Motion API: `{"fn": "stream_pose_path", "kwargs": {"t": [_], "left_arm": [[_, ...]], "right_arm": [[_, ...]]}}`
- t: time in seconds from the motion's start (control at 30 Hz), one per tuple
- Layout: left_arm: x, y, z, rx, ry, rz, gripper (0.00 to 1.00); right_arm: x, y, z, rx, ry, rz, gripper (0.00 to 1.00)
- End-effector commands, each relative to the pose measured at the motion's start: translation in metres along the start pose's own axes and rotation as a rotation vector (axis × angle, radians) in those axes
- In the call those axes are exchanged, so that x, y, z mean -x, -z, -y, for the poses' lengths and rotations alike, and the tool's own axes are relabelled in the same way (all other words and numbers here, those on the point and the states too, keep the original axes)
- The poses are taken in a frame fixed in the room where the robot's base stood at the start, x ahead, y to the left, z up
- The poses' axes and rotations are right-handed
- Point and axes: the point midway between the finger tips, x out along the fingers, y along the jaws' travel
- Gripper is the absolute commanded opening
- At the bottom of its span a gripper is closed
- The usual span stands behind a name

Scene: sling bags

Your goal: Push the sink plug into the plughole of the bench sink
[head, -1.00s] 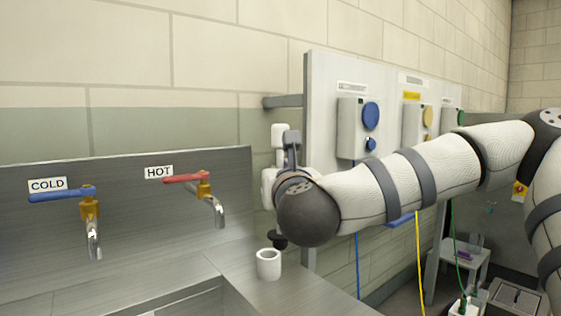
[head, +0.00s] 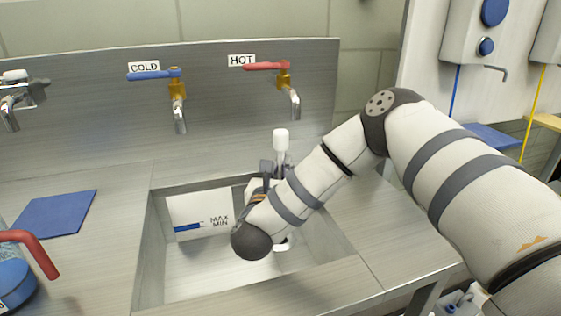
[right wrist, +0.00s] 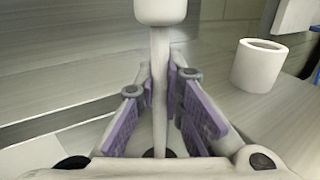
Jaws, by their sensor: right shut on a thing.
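The sink plug (right wrist: 159,70) has a pale knob and a thin upright stem. My right gripper (right wrist: 165,85) is shut on the stem between its purple pads. The dark lower end of the plug shows only partly in the wrist view. In the head view the plug's white knob (head: 281,134) stands above my right gripper (head: 266,178), over the back of the bench sink (head: 150,235). My arm hides much of the basin. A small pale rounded shape (head: 282,245) shows under my arm. I cannot tell whether it is the plughole. My left gripper is out of view.
Cold (head: 178,110) and hot (head: 288,88) taps hang behind the sink. A white cup (right wrist: 259,65) stands on the bench in the wrist view. A blue mat (head: 57,214) lies left of the sink. A blue container with a red handle (head: 35,250) is at far left.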

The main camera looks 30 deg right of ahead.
Motion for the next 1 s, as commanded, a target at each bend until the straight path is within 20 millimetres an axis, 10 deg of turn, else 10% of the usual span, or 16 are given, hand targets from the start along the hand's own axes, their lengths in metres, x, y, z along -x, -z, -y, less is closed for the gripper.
{"fn": "stream_pose_path", "kwargs": {"t": [1.0], "left_arm": [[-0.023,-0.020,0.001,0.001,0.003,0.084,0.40]], "right_arm": [[0.001,0.058,0.000,-0.001,0.002,0.001,0.00]]}}
